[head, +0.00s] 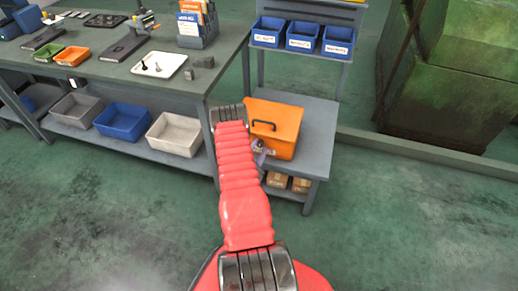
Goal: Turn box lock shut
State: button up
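An orange box (283,118) with a dark handle on its lid sits on the grey stand to the right of my red arm. The lid looks shut. My arm rises in front of the box and covers its left side. A small dark and purple shape (259,147) shows low on the box's front, just right of my arm; it may be part of my gripper or of the lock, and I cannot tell which. The lock is not clearly visible. The rest of my gripper is hidden behind my arm.
A grey workbench (112,72) with a white tray (159,65) and bins on its lower shelf stands at left. Blue bins (303,37) hang above the box. Cartons sit under it. A large green machine (460,90) stands at right. The floor at front right is clear.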

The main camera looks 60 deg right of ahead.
jog(key=c, duration=0.9)
jog(key=shift+c, duration=0.2)
jog(key=shift+m, duration=0.3)
jog(key=m, duration=0.3)
jog(key=shift+s+m, duration=0.1)
jog(key=shift+m, duration=0.3)
jog(key=m, duration=0.4)
jog(key=shift+f+m, duration=0.15)
jog(key=shift+m, duration=0.15)
jog(key=m, duration=0.4)
jog(key=shift+s+y, duration=0.1)
jog(key=shift+y, duration=0.2)
jog(key=shift+f+m+t, duration=0.15)
jog(key=shift+m+t, duration=0.15)
jog(key=shift+m, duration=2)
